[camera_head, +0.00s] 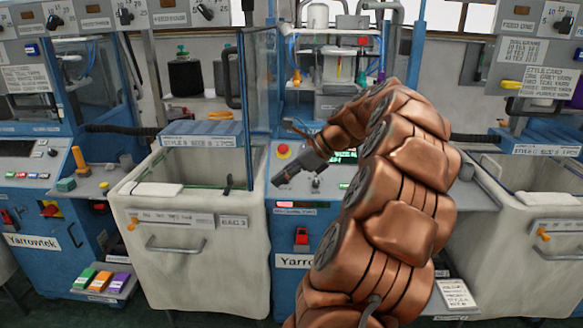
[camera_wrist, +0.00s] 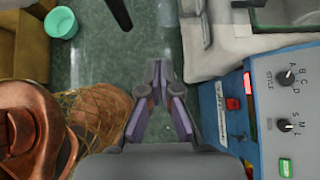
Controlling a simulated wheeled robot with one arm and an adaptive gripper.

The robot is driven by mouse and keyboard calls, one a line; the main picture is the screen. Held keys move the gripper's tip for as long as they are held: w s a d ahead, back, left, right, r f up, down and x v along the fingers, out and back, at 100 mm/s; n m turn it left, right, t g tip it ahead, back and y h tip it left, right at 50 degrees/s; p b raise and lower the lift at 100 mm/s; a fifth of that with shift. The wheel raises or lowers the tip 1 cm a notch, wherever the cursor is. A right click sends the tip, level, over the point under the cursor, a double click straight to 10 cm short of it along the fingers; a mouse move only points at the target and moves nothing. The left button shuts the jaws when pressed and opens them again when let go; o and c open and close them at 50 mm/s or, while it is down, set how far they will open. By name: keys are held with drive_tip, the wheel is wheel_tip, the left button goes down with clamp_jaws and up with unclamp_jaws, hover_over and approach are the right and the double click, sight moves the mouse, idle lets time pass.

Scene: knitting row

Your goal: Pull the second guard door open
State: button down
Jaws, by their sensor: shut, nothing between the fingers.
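The second machine stands in the middle of the head view. Its guard door (camera_head: 262,95), a clear panel in a blue frame, is seen nearly edge-on at the machine's left side and appears swung outward. A dark loop handle (camera_head: 231,78) shows at its left edge. My gripper (camera_head: 277,180) is shut and empty, below and right of the door, over the front of the control panel. It appears apart from the door. In the wrist view the closed fingers (camera_wrist: 157,72) point over the floor, and neither door nor handle can be made out.
A white bin (camera_head: 190,245) stands left of the second machine's panel, another bin (camera_head: 535,255) at the right. The control panel (camera_wrist: 285,105) with knobs is close right of my gripper. Green floor (camera_wrist: 105,60) and a teal bucket (camera_wrist: 61,22) show below.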

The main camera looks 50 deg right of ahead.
drive_tip(key=shift+w+a+p, duration=0.25)
drive_tip(key=shift+w+a, duration=0.25)
drive_tip(key=shift+w, duration=0.35)
drive_tip(key=shift+w+a+p, duration=0.25)
drive_tip(key=shift+w+a, duration=0.25)
drive_tip(key=shift+w, duration=0.3)
drive_tip(key=shift+r, duration=0.1)
